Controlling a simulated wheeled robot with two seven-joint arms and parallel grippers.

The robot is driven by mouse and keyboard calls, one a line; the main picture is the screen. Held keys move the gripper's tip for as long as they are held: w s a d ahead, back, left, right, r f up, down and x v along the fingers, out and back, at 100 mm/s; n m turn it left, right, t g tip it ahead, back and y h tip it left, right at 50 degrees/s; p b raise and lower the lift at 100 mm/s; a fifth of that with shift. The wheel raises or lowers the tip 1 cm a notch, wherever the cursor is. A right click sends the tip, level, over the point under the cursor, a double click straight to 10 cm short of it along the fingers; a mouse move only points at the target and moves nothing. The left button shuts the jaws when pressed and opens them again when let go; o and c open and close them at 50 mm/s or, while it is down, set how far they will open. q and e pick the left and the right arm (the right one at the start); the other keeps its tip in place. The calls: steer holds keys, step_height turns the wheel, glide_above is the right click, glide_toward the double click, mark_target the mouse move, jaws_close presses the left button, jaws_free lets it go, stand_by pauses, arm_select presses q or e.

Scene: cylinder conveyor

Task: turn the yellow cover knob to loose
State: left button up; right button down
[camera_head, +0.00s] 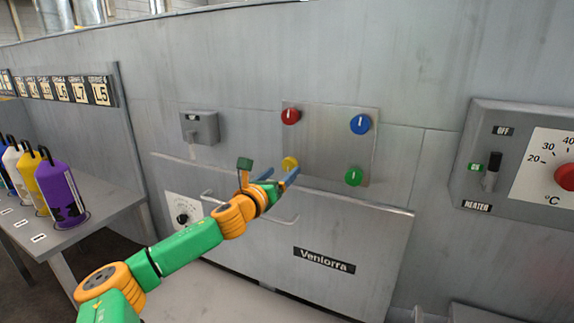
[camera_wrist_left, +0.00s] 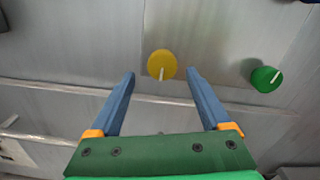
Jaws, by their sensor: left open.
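The yellow knob (camera_head: 289,162) is at the lower left of a square metal plate with knobs on the grey machine wall. In the head view my left gripper (camera_head: 283,180) is just in front of it and partly covers it. In the left wrist view the yellow knob (camera_wrist_left: 162,65) shows whole, with a white mark pointing down. The two blue fingers of my left gripper (camera_wrist_left: 161,76) are spread apart, one to each side below the knob, with nothing between them. I cannot tell the exact gap to the knob. My right gripper is not in view.
A red knob (camera_head: 290,116), a blue knob (camera_head: 360,124) and a green knob (camera_head: 354,177) share the plate. Below is a cover panel (camera_head: 370,245) with handles. A heater box (camera_head: 520,180) is at the right, and a shelf with bottles (camera_head: 62,195) at the left.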

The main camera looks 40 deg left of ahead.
mark_target(290, 165)
arm_select(q)
steer(key=shift+w+a+r+p, duration=0.15)
steer(key=shift+w+p, duration=0.1)
steer(key=shift+w, duration=0.2)
steer(key=shift+w+a+r+p, duration=0.1)
steer(key=shift+w+p, duration=0.15)
steer(key=shift+w, duration=0.15)
steer(key=shift+w+f, duration=0.3)
steer(key=shift+w, duration=0.25)
jaws_close()
